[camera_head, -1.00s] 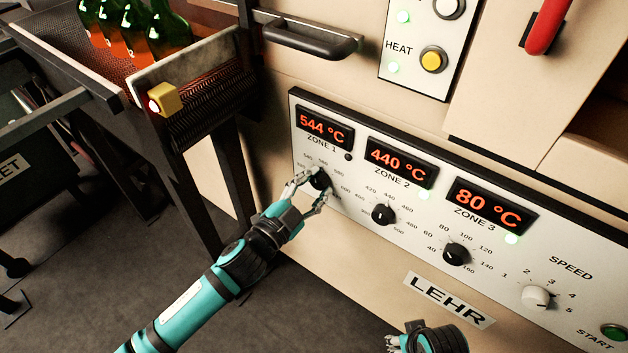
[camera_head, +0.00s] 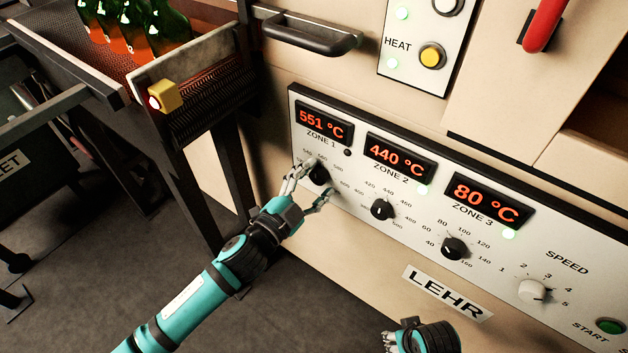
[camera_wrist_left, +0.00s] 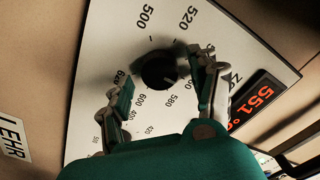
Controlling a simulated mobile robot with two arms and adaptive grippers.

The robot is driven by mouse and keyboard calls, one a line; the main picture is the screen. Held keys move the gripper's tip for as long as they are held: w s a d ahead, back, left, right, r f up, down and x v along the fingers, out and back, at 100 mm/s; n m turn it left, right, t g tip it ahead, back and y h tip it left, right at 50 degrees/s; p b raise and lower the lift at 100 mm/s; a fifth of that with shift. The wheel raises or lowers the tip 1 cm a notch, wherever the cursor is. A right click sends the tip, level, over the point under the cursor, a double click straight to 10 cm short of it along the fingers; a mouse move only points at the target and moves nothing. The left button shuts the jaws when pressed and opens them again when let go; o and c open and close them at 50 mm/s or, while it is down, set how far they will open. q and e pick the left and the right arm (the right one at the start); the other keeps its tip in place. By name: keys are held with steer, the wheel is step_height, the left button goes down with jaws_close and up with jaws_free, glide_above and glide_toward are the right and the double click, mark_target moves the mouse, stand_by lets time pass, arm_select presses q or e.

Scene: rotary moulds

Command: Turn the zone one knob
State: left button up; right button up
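The zone one knob (camera_head: 319,174) is a black dial on the white panel, below the red zone 1 display (camera_head: 323,124) that reads 551 °C. My left gripper (camera_head: 320,179) is at this knob. In the left wrist view the knob (camera_wrist_left: 158,70) lies between the two spread fingers of the left gripper (camera_wrist_left: 160,72), with a visible gap on each side. Its pointer direction is hard to make out. The display also shows in the wrist view (camera_wrist_left: 257,99). My right gripper (camera_head: 392,341) is at the bottom edge, partly cut off, away from the knob.
The zone 2 knob (camera_head: 382,209), zone 3 knob (camera_head: 455,248) and white speed knob (camera_head: 532,290) sit to the right on the panel. A dark handle (camera_head: 310,38) sticks out above. A conveyor with green bottles (camera_head: 135,30) and a yellow box (camera_head: 164,97) stand at upper left.

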arm_select(q)
steer(key=shift+s, duration=0.1)
steer(key=v, duration=1.2)
